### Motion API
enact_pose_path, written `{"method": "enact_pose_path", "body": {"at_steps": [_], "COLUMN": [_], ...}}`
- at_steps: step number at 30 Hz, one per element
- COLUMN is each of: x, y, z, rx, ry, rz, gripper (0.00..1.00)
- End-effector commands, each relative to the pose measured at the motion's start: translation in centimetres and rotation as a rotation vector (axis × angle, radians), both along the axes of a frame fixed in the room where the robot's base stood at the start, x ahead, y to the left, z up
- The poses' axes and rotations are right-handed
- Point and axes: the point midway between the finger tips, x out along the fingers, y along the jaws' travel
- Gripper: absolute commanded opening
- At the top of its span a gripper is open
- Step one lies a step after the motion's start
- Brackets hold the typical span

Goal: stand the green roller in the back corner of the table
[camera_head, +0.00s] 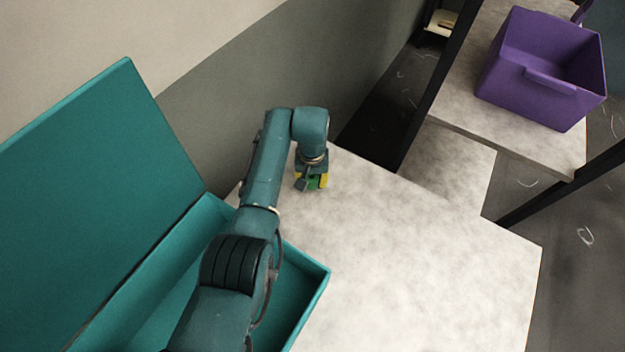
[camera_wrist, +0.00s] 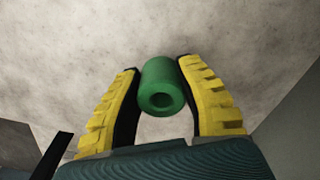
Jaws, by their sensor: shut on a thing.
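The green roller (camera_wrist: 162,88) is a short green cylinder with a hole through its end, seen in the wrist view between the two yellow finger pads. My gripper (camera_wrist: 160,75) is shut on it. In the head view my gripper (camera_head: 312,181) points down over the back corner of the pale table (camera_head: 420,260), and a little of the green roller (camera_head: 313,183) shows between the yellow fingers. The roller's lower end is hidden, so I cannot tell whether it touches the table top.
A teal box (camera_head: 316,290) with its lid (camera_head: 95,180) raised stands at the left of the table, under my arm. A purple bin (camera_head: 530,85) stands on a shelf at the upper right. The table's middle and right are clear. A grey wall lies behind the back corner.

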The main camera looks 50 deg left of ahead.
Motion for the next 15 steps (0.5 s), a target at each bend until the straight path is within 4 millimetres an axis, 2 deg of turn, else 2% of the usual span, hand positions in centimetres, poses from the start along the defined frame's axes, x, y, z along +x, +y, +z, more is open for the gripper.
{"method": "enact_pose_path", "body": {"at_steps": [1, 4, 15], "x": [0.03, 0.05, 0.05], "y": [0.0, -0.01, -0.03], "z": [-1.1, -1.82, -1.83], "rx": [0.001, 0.001, 0.001], "ry": [-0.001, -0.001, -0.001], "rz": [-0.001, -0.001, -0.001], "gripper": [0.0, 0.0, 0.0]}}
